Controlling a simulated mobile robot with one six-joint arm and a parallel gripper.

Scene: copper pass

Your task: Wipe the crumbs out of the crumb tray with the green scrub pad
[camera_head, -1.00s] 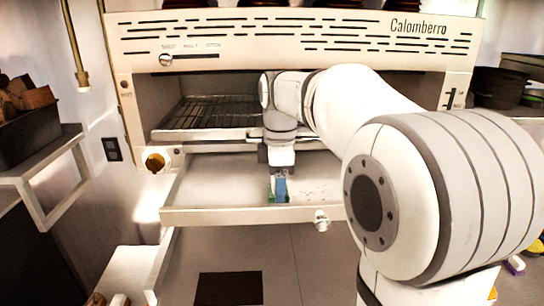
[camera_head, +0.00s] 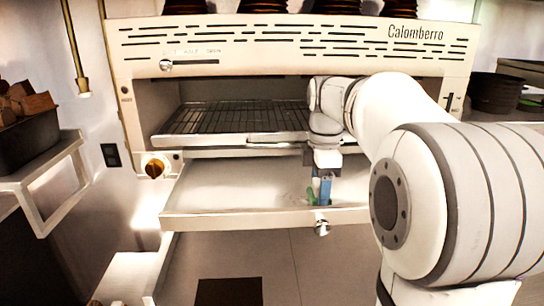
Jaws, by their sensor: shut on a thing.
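The crumb tray (camera_head: 230,219) is a pale, shallow drawer pulled out below the oven rack, with a round knob on its front. My gripper (camera_head: 320,190) reaches down into its right part and is shut on the green scrub pad (camera_head: 311,197). Only a little of the pad shows, low beside the blue fingers near the tray's front wall. I cannot tell whether the pad touches the tray floor. Faint crumbs (camera_head: 299,198) seem to lie just left of the pad. The tray's left part looks clear. My arm hides the tray's right end.
The oven rack (camera_head: 235,118) juts out above the back of the tray. A shelf with a dark bin (camera_head: 30,138) stands at the left. Dark stacked pans (camera_head: 495,92) stand at the right.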

